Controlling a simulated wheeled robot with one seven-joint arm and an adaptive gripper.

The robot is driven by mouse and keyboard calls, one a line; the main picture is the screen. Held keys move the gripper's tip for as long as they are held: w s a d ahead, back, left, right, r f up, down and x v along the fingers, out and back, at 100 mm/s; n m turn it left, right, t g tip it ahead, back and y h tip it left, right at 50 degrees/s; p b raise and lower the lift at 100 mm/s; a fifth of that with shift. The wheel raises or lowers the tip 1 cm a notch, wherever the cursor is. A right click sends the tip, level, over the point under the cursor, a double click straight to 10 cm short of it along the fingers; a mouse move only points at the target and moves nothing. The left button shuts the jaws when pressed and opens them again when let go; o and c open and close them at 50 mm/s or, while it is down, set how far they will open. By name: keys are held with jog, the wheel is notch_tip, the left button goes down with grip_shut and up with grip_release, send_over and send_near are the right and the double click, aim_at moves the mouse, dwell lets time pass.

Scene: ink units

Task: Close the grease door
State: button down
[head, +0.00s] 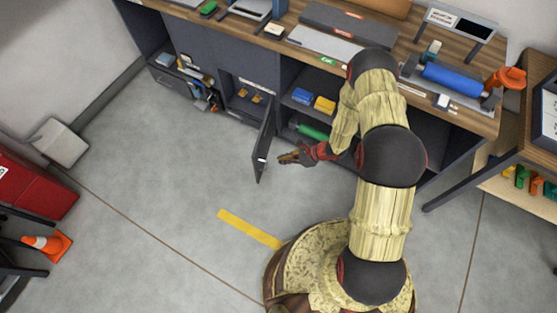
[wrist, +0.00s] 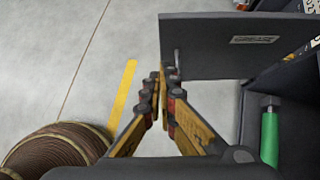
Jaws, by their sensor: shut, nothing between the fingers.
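The grease door (head: 264,145) is a dark grey panel standing wide open, sticking out from the front of the workbench cabinet. Its open compartment (head: 240,112) shows small yellow items inside. In the wrist view the door (wrist: 225,58) shows its face with a pale label (wrist: 254,39), its wording too small to read surely. A small handle (wrist: 177,62) sits near its free edge. My gripper (head: 282,158) is shut and empty, just right of the door near its free end. In the wrist view my gripper's fingertips (wrist: 162,73) are close to the handle; contact cannot be told.
Right of the door, an open shelf holds blue and yellow bins (head: 324,105) and a green cylinder (head: 313,132). The workbench top (head: 290,17) carries tools. Left are a red cabinet (head: 30,190) and a cone (head: 50,245). The floor left of the door is clear.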

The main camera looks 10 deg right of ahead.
jog(key=w+a+f+b, duration=0.3)
jog(key=a+f, duration=0.2)
jog(key=a, duration=0.4)
jog(key=shift+w+f, duration=0.4)
jog(key=shift+a, duration=0.15)
